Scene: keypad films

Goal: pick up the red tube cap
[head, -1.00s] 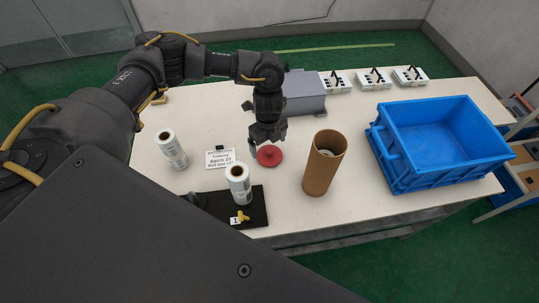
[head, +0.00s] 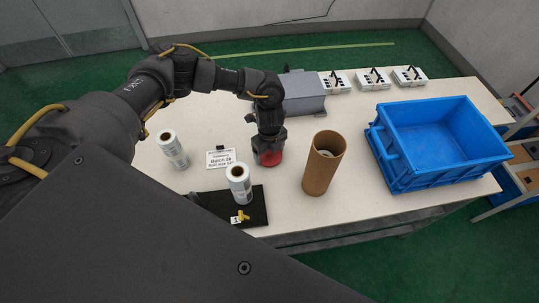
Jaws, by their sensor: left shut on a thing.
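The red tube cap (head: 270,158) is a round red piece near the middle of the white table in the head view. My left gripper (head: 268,150) comes down on it from above and is shut on it. The fingers hide part of the cap, and I cannot tell whether it is clear of the table. An open brown cardboard tube (head: 322,166) stands upright to the right of the cap, with a pale roll visible inside. My right gripper is not in view.
A blue crate (head: 372,135) stands at the right of the table. White film rolls (head: 172,150) (head: 239,184) stand at left, one on a black mat (head: 256,212). A printed card (head: 221,158) lies left of the cap. A grey box (head: 303,95) and several white boxes (head: 372,80) line the back.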

